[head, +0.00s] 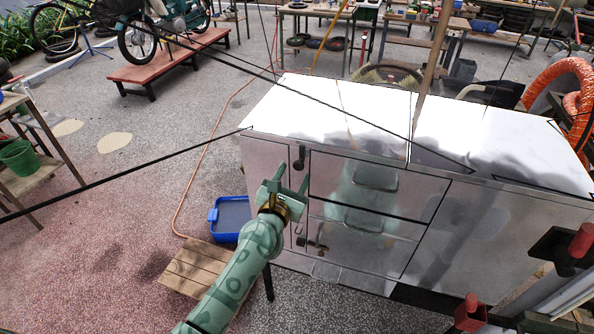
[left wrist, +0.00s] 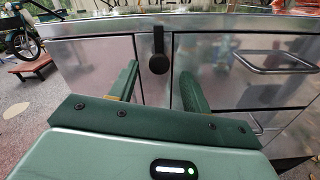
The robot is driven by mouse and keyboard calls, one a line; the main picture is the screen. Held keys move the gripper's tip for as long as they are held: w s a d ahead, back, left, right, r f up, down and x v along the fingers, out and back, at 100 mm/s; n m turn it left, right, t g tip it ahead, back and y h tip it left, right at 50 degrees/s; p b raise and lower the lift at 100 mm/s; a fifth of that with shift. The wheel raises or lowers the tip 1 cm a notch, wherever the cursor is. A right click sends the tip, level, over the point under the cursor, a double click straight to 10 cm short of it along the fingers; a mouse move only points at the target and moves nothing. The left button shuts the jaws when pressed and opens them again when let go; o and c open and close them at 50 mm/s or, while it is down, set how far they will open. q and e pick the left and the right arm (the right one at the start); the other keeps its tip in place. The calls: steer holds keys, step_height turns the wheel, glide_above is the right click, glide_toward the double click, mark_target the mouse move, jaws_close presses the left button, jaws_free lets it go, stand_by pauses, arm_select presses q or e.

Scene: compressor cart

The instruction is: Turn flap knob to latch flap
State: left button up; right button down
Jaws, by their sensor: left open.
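The dark round knob (head: 299,160) sits on the front of the metal cart (head: 268,160), just under its top edge. In the left wrist view the knob (left wrist: 159,64) is on a short dark upright bar, at the gap between two metal front panels. I cannot tell from these views whether the flap is latched. My left gripper (head: 291,178) is open and empty, its green fingers pointing at the cart's front. In the left wrist view the knob appears between the two fingertips (left wrist: 160,74), beyond them and apart. My right gripper is not in view.
The front has drawers with bar handles (head: 375,178) right of the knob and a small brass-and-dark fitting (head: 316,243) lower down. A blue bin (head: 230,214) and a wooden pallet (head: 197,268) lie on the floor at left. An orange hose (head: 205,150) crosses the floor.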

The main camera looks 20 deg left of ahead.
mark_target(298, 167)
arm_select(q)
steer(key=shift+w+f, duration=0.1)
steer(key=shift+w, duration=1.55)
steer(key=c, duration=1)
